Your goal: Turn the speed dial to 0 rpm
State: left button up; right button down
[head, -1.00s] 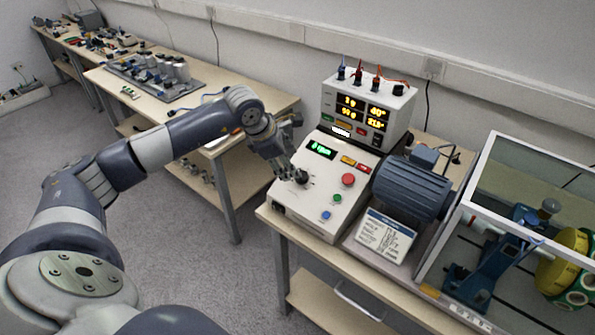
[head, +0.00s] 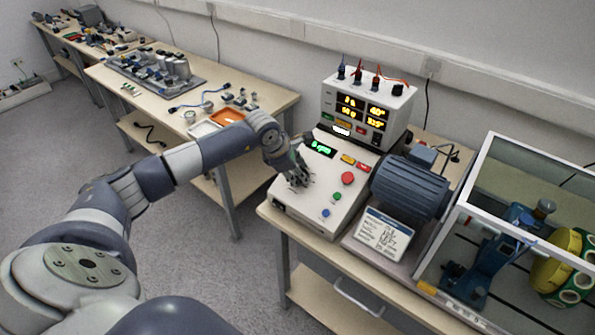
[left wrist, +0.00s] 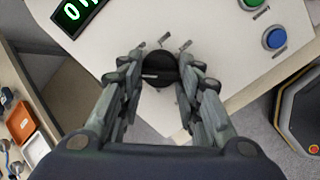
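The black round speed dial (left wrist: 160,68) sits on the sloped white panel of the control box (head: 318,205), with a pale line across its top and tick marks around it. My left gripper (head: 299,178) is down at the panel and hides the dial in the head view. In the left wrist view the fingers (left wrist: 162,82) are apart, one on each side of the dial, with what look like narrow gaps. The green speed display (head: 320,148) above the dial appears to start with 0; it is partly cut off in the wrist view. My right gripper is not in view.
A red button (head: 348,178), a green button (head: 338,199) and a blue button (head: 325,213) are right of the dial. A motor (head: 411,189) and a clear-walled enclosure (head: 452,225) stand further right. A bench with an orange tray (head: 228,116) is behind my arm.

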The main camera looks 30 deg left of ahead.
pick_arm(q)
jog(key=shift+c, duration=1)
jog(key=n+b, duration=0.3)
jog(key=shift+f+n, duration=0.2)
jog(key=shift+n, duration=0.1)
jog(key=n+b, duration=0.3)
jog(key=n, duration=0.2)
jog(key=shift+d+n+y+b, duration=0.15)
jog(key=shift+n+y+b, duration=0.15)
jog(key=n+b, duration=0.2)
jog(key=n, duration=0.2)
jog(key=shift+d+n+b, duration=0.1)
jog(key=shift+n+b, duration=0.2)
jog(key=n+b, duration=0.1)
jog(key=n, duration=0.2)
jog(key=shift+r+n+b, duration=0.1)
jog(key=shift+n+b, duration=0.25)
jog(key=shift+n, duration=0.35)
